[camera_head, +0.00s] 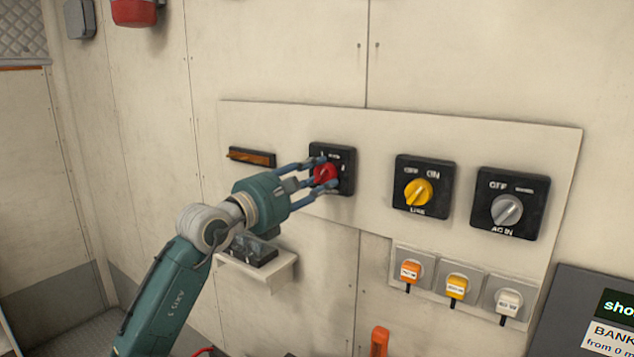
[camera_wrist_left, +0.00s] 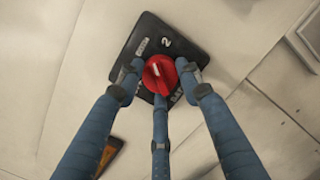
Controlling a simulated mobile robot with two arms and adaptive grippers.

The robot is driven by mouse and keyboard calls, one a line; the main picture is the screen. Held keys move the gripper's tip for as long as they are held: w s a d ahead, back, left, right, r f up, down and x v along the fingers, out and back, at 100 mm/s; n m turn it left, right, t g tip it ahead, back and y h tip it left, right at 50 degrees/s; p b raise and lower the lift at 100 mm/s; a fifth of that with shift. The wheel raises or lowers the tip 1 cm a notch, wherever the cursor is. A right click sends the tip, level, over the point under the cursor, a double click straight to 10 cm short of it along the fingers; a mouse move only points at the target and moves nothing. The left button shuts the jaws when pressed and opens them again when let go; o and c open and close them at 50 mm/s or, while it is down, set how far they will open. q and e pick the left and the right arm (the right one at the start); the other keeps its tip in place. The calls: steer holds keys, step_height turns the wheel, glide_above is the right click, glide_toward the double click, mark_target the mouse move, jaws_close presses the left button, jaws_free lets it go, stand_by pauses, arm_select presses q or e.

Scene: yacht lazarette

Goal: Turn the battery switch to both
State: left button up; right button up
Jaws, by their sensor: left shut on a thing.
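The battery switch is a black square plate (camera_head: 346,160) with a round red knob (camera_head: 325,175), on the cream wall panel in the head view. My left gripper (camera_head: 322,172) has its blue fingers shut around the red knob. In the left wrist view the red knob (camera_wrist_left: 159,74) sits between the three fingers, and a white mark shows on its face. The black plate (camera_wrist_left: 150,40) carries a "2" near its upper edge. Other lettering is partly covered by the fingers or too small to read. My right gripper is not in view.
To the right on the panel (camera_head: 380,125) are a yellow-knob switch (camera_head: 418,192) and a grey-knob switch (camera_head: 507,210). Below them are several plugged sockets (camera_head: 456,287). An amber strip (camera_head: 252,157) is at left. A small shelf (camera_head: 268,275) lies under my wrist. A dark display box (camera_head: 592,310) stands lower right.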

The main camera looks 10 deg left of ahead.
arm_select(q)
steer(key=shift+d+f+n, duration=0.1)
steer(key=shift+f+n, duration=0.2)
steer(key=shift+n, duration=1)
steer(key=shift+f, duration=0.1)
steer(key=o, duration=1.1)
steer(key=shift+o, duration=0.2)
steer(key=shift+r, duration=0.2)
steer(key=v, duration=1.2)
steer(key=shift+f, duration=0.2)
steer(key=shift+s+d, duration=0.1)
steer(key=shift+d, duration=0.05)
